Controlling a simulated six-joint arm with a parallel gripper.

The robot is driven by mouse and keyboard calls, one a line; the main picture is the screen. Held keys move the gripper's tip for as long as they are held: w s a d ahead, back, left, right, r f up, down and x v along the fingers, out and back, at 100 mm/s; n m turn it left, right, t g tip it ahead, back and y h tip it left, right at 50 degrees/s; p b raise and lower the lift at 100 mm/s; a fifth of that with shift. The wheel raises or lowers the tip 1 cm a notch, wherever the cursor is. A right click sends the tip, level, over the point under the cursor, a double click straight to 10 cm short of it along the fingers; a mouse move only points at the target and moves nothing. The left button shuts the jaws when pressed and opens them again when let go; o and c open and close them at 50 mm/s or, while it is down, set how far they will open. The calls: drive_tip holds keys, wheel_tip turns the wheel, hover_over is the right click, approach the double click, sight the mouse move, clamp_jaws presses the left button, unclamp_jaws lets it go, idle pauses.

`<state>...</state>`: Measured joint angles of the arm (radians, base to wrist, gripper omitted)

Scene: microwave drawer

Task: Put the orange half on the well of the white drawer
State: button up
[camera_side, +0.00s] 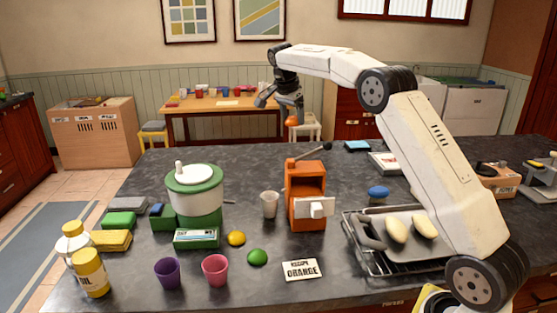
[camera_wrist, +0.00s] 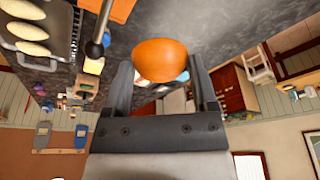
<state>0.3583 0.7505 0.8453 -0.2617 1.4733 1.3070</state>
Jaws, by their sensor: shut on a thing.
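The orange half (camera_side: 292,121) hangs under my gripper (camera_side: 288,108), well above the counter and behind the orange press in the side view. In the wrist view, the orange half (camera_wrist: 160,58) sits between the two dark fingertips of my gripper (camera_wrist: 162,82). My gripper is shut on it. The white drawer (camera_side: 317,207) shows at the lower front of the orange press (camera_side: 306,180). Its white front panel faces the camera. The drawer's well cannot be seen, and I cannot tell how far the drawer is out.
A dark lever (camera_side: 308,153) sticks up from the press top. A translucent cup (camera_side: 270,204) stands left of the press, and a card reading "ORANGE" (camera_side: 301,269) lies in front. A rack with a tray (camera_side: 407,250) is at the right. Bare counter (camera_side: 250,160) lies behind the press.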

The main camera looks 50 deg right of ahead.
sight(313, 204)
drive_tip(key=s+a+f+n+t+y, duration=0.1)
drive_tip(key=s+a+f+n, duration=0.3)
drive_tip(key=a+f+n, duration=0.2)
drive_tip(key=s+a+f+n+t+y, duration=0.1)
drive_tip(key=s+a+f+n, duration=0.4)
drive_tip(key=a+f, duration=0.3)
drive_tip(key=s+a+f+n+t+y, duration=0.1)
drive_tip(key=s+a+f+n, duration=0.4)
drive_tip(key=a, duration=0.5)
drive_tip(key=shift+a+f+n, duration=0.15)
drive_tip(key=shift+f+n, duration=0.4)
drive_tip(key=shift+a+f+n, duration=0.15)
drive_tip(key=shift+f+n, duration=0.35)
drive_tip(key=shift+n, duration=0.05)
drive_tip(key=shift+s+a+f+n, duration=0.25)
drive_tip(key=shift+s+f+n, duration=0.05)
drive_tip(key=shift+s+n, duration=0.1)
drive_tip(key=shift+r, duration=0.1)
